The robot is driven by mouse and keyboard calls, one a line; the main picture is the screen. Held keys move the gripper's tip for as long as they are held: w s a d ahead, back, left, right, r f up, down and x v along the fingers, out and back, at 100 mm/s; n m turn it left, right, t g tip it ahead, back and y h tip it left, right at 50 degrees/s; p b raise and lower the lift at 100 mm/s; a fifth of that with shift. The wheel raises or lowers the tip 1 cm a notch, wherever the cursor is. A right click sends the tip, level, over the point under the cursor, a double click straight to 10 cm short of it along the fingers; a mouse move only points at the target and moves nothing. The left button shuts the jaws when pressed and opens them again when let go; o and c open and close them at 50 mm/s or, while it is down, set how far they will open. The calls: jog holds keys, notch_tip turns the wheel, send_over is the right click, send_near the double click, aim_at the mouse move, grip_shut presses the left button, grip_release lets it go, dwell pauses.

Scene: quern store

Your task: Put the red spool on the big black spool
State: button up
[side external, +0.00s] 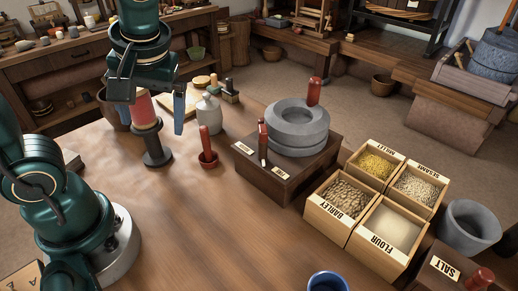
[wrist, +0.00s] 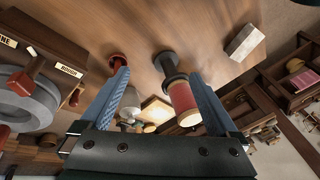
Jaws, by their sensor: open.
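The red spool (side external: 144,110) stands end-on on top of the big black spool (side external: 157,147), which is upright on the wooden table. In the wrist view the red spool (wrist: 183,101) and the black spool (wrist: 168,68) line up end to end. My gripper (side external: 150,118) is open, with one finger on either side of the red spool in the side view. In the wrist view, my gripper (wrist: 157,74) has the red spool nearer its right finger; I cannot tell whether they touch. The upper end of the red spool is partly hidden by my gripper in the side view.
A grey quern (side external: 298,118) sits on a wooden block to the right, beside grain boxes (side external: 345,196).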

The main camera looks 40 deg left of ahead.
jog(key=s+d+m+t+h, duration=0.1)
jog(key=d+m+t+h, duration=0.3)
jog(key=m, duration=0.4)
jog(key=shift+s+d+f+m+t, duration=0.2)
jog(key=shift+d+m+t, duration=0.1)
jog(key=shift+d+t, duration=0.6)
